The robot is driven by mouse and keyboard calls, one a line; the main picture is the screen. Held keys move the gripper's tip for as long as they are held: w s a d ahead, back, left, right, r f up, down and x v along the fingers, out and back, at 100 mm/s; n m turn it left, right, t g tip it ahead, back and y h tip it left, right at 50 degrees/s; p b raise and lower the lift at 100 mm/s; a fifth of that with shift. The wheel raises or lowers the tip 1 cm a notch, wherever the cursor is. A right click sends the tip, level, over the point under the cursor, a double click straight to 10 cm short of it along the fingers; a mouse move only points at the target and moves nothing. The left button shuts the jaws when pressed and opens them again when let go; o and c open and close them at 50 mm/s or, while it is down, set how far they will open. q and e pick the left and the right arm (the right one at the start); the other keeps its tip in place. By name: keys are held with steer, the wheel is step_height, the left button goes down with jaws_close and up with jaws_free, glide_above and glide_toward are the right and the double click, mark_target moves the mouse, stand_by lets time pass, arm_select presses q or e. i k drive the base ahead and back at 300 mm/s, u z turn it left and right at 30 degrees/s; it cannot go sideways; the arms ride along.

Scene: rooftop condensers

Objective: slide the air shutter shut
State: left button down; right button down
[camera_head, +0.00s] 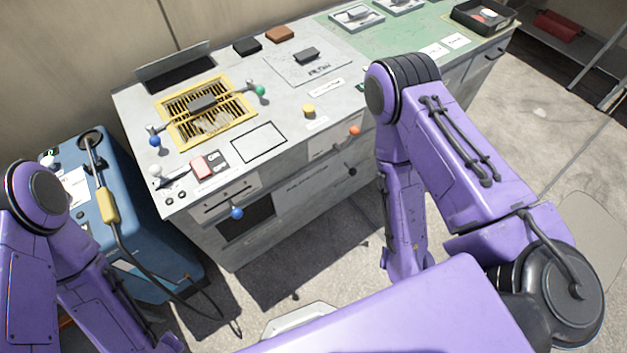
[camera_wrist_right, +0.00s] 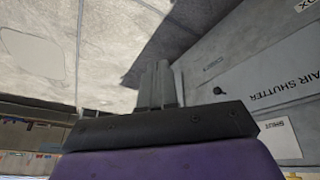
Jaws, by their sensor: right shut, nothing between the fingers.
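The air shutter's label plate (camera_wrist_right: 285,75) shows on the grey cabinet front in the right wrist view, with a small "SHUT" label (camera_wrist_right: 281,139) below it. A small black knob (camera_wrist_right: 218,90) stands out to the left of the lettering. In the head view the cabinet front (camera_head: 290,215) has a dark opening (camera_head: 248,222) with a blue knob (camera_head: 237,212) at its upper edge. I cannot tell which knob belongs to the shutter. My right gripper (camera_wrist_right: 157,85) is shut and empty, apart from the cabinet front; my arm hides it in the head view. My left gripper is out of view.
The cabinet top carries a yellow-framed grille (camera_head: 182,132) with a bar handle and a red-and-white switch (camera_head: 203,166). A blue machine (camera_head: 150,225) with a hose stands left of the cabinet. Concrete floor (camera_head: 560,120) is open at the right.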

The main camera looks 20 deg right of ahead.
mark_target(289, 195)
steer(key=u, duration=1)
steer(key=k, duration=0.85)
steer(key=z, duration=0.7)
steer(key=i, duration=0.5)
steer(key=u, duration=0.05)
